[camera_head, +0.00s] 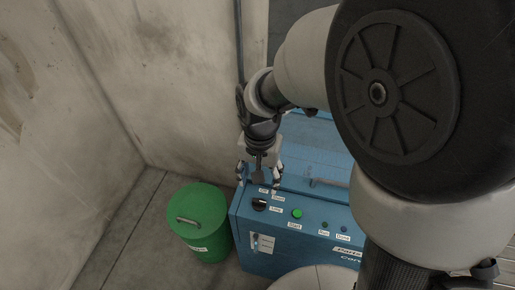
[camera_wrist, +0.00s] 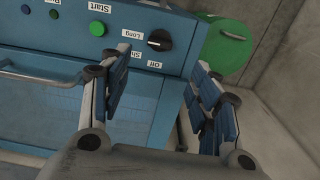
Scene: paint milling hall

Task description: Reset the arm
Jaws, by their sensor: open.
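My gripper (camera_head: 260,172) hangs above the top edge of a blue machine (camera_head: 261,264), near its control panel. In the wrist view my gripper (camera_wrist: 160,95) shows two blue-padded fingers spread apart, with nothing between them. Beyond the fingers are a black rotary knob (camera_wrist: 160,40) with labels reading Off, Short and Long, and a green Start button (camera_wrist: 97,28). In the head view the knob (camera_head: 259,205) lies just below my gripper, and the green button (camera_head: 297,213) is to its right. Contact between fingers and panel cannot be told.
A green lidded bin (camera_head: 200,222) with a handle stands on the floor left of the machine. A bar handle (camera_head: 328,183) crosses the machine's top. Concrete walls (camera_head: 150,70) close in behind and at the left. Bare floor (camera_head: 125,235) lies left of the bin.

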